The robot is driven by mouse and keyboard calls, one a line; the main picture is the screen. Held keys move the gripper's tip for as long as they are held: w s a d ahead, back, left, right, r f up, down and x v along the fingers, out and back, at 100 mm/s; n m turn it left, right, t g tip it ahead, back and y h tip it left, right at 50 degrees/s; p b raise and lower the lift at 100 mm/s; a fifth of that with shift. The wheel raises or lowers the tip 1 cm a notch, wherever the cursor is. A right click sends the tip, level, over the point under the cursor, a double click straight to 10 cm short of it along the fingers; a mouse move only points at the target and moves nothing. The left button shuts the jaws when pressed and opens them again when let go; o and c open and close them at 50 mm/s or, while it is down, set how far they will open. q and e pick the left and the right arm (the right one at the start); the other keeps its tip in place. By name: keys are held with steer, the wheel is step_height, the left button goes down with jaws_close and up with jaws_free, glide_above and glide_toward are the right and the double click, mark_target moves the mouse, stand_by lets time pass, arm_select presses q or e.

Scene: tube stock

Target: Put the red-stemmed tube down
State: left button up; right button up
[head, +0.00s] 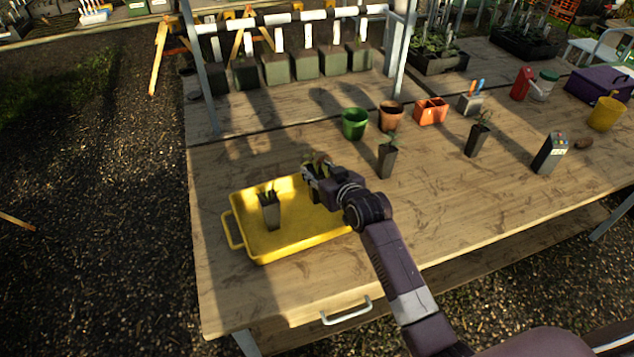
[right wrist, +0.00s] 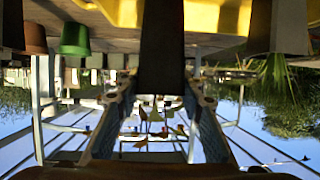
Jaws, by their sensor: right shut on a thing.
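My right gripper (head: 312,174) is over the far right part of the yellow tray (head: 296,240). In the right wrist view its fingers (right wrist: 160,105) are shut on a dark tube (right wrist: 162,50). In the head view the gripper hides most of this tube, and its stem colour cannot be made out. I cannot tell whether its base touches the tray. The tray's yellow also shows in the right wrist view (right wrist: 225,16). Another dark tube with a small plant (head: 270,212) stands in the tray's left part. My left gripper is not in view.
Two tubes with plants (head: 387,162) (head: 477,141) and a label-filled container (head: 550,153) stand right of the tray. Behind are a green pot (head: 355,124), a terracotta pot (head: 391,116) and an orange container (head: 431,111). The tray's front middle is bare.

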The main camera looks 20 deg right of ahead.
step_height(320, 180, down, 4)
steer(key=shift+f, duration=0.4)
steer(key=shift+f, duration=0.1)
steer(key=o, duration=1.3)
steer(key=shift+c, duration=0.2)
